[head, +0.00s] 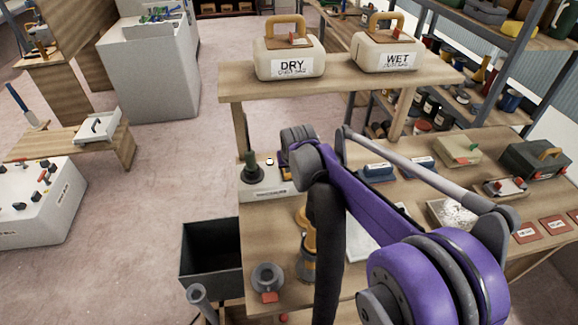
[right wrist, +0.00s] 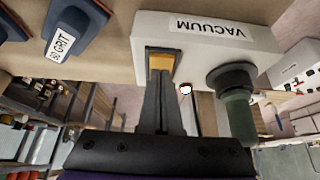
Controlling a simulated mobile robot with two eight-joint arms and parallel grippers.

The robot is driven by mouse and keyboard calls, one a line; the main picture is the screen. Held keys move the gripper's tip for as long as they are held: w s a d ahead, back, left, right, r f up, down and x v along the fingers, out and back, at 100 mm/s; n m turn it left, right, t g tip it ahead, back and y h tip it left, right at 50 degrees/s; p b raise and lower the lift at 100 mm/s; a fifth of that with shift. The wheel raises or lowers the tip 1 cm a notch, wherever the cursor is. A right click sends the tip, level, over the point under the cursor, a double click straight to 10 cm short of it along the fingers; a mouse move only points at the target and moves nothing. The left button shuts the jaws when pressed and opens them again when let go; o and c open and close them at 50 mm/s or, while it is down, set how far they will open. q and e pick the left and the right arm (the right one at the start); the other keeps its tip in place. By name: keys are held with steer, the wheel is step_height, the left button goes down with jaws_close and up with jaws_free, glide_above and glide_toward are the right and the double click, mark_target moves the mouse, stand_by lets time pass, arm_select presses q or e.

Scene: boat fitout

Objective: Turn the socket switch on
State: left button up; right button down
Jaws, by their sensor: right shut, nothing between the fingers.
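The white socket box (right wrist: 215,55), labelled VACUUM, appears upside down in the right wrist view. It carries a yellow rocker switch (right wrist: 160,62) in a dark frame and a dark round socket with a green plug (right wrist: 238,115). In the head view the box (head: 262,194) sits at the bench's far left corner, partly hidden by my right arm. My right gripper (right wrist: 160,78) is shut and empty, its fingertips at the switch. I cannot tell whether they touch it. In the head view its fingertips are hidden. My left gripper is not in view.
A raised shelf (head: 340,85) with DRY (head: 290,62) and WET (head: 398,52) containers stands behind the box. Sanding blocks (head: 377,172) lie to its right. A dark bin (head: 210,255) stands left of the bench.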

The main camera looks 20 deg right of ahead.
steer(key=shift+s+r, duration=0.15)
steer(key=shift+w+d, duration=0.1)
steer(key=shift+w, duration=0.25)
steer(key=shift+w+d+r+p, duration=0.1)
steer(key=shift+w+r+p, duration=0.2)
steer(key=shift+w+p, duration=0.1)
steer(key=shift+w, duration=0.15)
